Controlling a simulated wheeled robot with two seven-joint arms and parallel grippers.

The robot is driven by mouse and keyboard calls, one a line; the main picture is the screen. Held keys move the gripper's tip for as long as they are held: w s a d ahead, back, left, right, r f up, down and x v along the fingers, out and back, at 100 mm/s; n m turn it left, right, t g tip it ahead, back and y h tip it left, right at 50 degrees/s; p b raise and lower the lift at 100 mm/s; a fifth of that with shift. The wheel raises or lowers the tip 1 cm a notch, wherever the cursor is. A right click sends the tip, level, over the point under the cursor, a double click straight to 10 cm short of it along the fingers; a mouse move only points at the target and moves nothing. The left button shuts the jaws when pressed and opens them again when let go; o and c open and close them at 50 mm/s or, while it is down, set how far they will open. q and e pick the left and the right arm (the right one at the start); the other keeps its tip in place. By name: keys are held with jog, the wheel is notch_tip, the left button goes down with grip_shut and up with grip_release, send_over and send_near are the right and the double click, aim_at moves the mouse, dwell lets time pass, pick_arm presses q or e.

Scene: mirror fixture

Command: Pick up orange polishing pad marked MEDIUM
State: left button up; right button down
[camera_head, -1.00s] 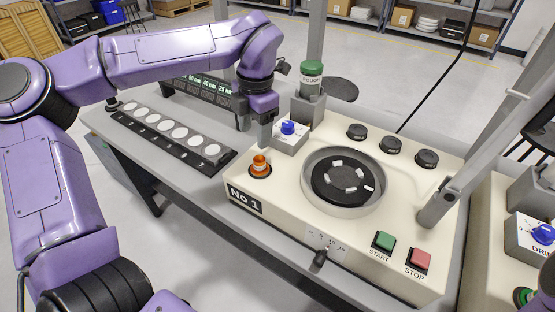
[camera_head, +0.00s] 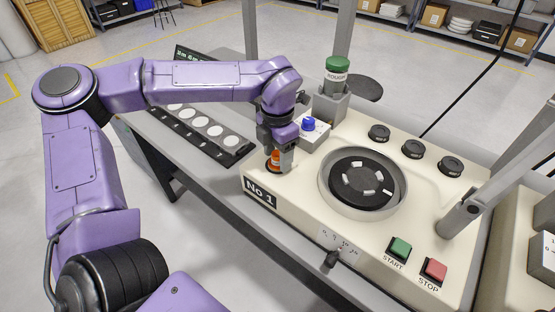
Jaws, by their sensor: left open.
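A small orange piece (camera_head: 275,156) stands on a dark round seat (camera_head: 272,168) at the left corner of the cream polishing machine (camera_head: 300,215), above the "No 1" label. No MEDIUM marking can be read on it. My left gripper (camera_head: 281,160) points down right at the orange piece, with its open fingers around or beside it. The gripper partly hides the piece, and I cannot tell whether a finger touches it. My right gripper is out of view.
A green-topped piece marked ROUGH (camera_head: 337,75) stands in a grey holder just behind the gripper. A blue knob (camera_head: 308,124) is close on the right. The round polishing bowl (camera_head: 362,184), black knobs and START (camera_head: 399,248) and STOP (camera_head: 433,270) buttons lie further right.

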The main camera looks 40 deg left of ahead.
pick_arm(q)
grip_shut()
